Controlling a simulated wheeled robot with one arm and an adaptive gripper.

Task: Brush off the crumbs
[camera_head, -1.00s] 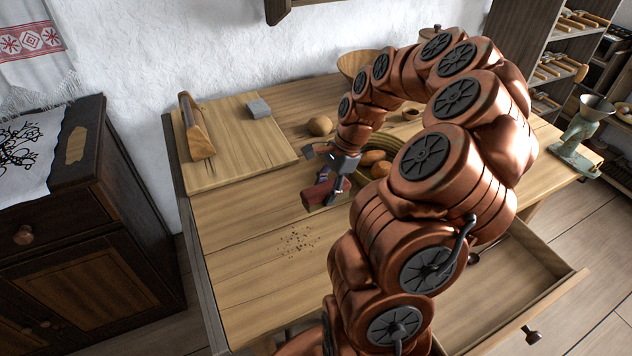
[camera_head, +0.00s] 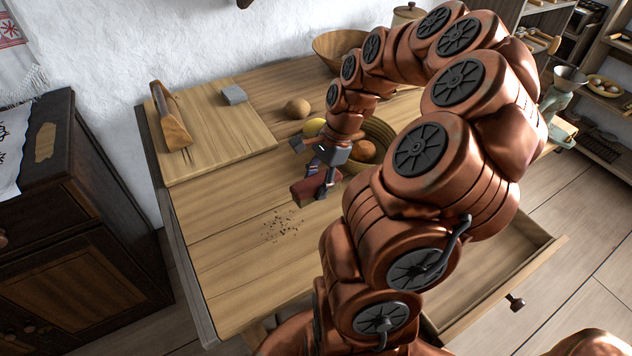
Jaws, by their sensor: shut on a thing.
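A patch of small dark crumbs (camera_head: 282,226) lies scattered on the wooden tabletop (camera_head: 225,258). My gripper (camera_head: 322,178) is shut on a reddish block-like brush (camera_head: 308,190), just behind and to the right of the crumbs. The brush appears low over the table; I cannot tell whether it touches the wood. Its bristles are not clearly visible. My copper arm hides part of the table to the right.
A cutting board (camera_head: 225,137) bears a wooden tool (camera_head: 170,120) and a grey block (camera_head: 234,94). A round brown item (camera_head: 297,109) and a basket (camera_head: 378,132) with food stand near my gripper. A wooden bowl (camera_head: 335,48) is behind. A drawer (camera_head: 520,265) stands open at right.

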